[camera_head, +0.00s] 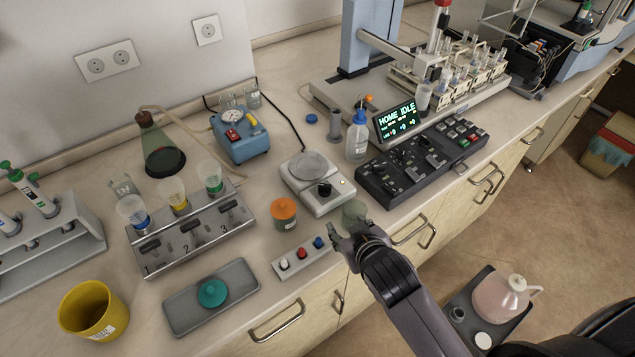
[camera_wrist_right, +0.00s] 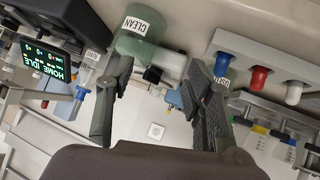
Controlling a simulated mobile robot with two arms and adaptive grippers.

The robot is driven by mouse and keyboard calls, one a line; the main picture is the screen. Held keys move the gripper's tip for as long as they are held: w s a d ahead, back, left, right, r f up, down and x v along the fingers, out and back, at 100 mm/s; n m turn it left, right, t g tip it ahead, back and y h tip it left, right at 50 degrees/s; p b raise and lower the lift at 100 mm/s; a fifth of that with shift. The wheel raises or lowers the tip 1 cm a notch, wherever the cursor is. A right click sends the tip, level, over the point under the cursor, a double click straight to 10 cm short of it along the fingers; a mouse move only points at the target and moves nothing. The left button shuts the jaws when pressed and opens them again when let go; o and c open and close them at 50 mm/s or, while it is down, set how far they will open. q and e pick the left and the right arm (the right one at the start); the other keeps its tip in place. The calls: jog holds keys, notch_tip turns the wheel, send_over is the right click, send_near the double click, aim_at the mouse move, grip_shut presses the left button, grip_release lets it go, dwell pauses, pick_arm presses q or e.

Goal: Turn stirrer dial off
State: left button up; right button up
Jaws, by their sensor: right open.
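The stirrer (camera_head: 335,201) is a white box with a round grey plate, standing mid-bench in the head view. Its black dial (camera_head: 324,189) is on the front face. In the right wrist view the dial (camera_wrist_right: 152,74) shows small between the finger tips, on the pale stirrer front (camera_wrist_right: 172,62). My right gripper (camera_head: 346,234) is open and empty at the bench's front edge, in front of and apart from the stirrer. Which way the dial points is too small to tell. My left gripper is not in view.
A green glass beaker (camera_head: 354,212) labelled CLEAN stands close to the right gripper. An orange-lidded jar (camera_head: 284,213) and a button box (camera_head: 302,258) lie left of it. A black control panel (camera_head: 421,160) is right of the stirrer. A blue device (camera_head: 240,137) stands behind.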

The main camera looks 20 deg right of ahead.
jog(key=w+a+r+n+t+y, duration=0.35)
jog(key=w+a+r, duration=0.25)
jog(key=r, duration=0.5)
jog(key=w+a+r+n+t+y, duration=0.35)
jog(key=w+a+r+t, duration=0.2)
jog(key=r, duration=0.45)
jog(key=a+r+n+g+y, duration=0.4)
jog(key=a+r+n+y, duration=0.2)
jog(key=a+n+y, duration=0.35)
jog(key=s+a+r+n+g+y, duration=0.1)
jog(key=s+a+n+g+y, duration=0.2)
jog(key=n+g, duration=0.1)
jog(key=n+g+h, duration=0.8)
jog(key=g+h, duration=0.4)
jog(key=h, duration=0.7)
send_near(325, 187)
notch_tip(325, 187, down, 7)
jog(key=p, duration=0.5)
jog(key=shift+s+a+f, duration=0.1)
jog(key=shift+s+f, duration=0.05)
jog(key=shift+f, duration=0.05)
jog(key=shift+f+p, duration=0.3)
jog(key=shift+f, duration=0.4)
